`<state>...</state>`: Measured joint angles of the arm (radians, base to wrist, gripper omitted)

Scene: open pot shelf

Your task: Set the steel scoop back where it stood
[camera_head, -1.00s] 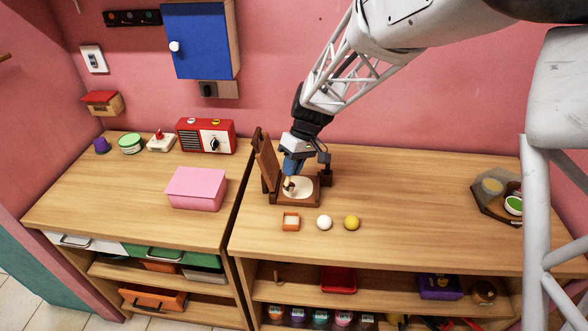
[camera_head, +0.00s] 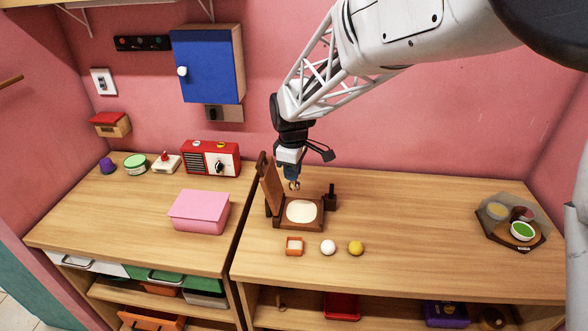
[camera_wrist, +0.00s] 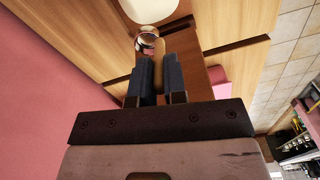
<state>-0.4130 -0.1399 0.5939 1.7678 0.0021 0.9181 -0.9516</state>
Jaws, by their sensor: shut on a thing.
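My gripper (camera_head: 292,179) is above the back of an open wooden box (camera_head: 286,226), pointing down. In the wrist view its two blue fingers (camera_wrist: 157,66) are shut on the steel scoop. The scoop shows a shiny bowl (camera_wrist: 146,42) and a tan handle between the fingers; in the head view its small tip (camera_head: 294,187) shows just below the fingers. The scoop is clear of the pale round fill (camera_head: 301,211) of the box. The box's lid (camera_head: 268,187) stands open on the left. What the scoop's bowl holds cannot be told.
A dark block with an upright post (camera_head: 331,199) stands right of the box. An orange dish (camera_head: 294,246), a white ball (camera_head: 328,248) and a yellow ball (camera_head: 356,248) are in front. A tray with bowls (camera_head: 511,235) is far right. The counter between is free.

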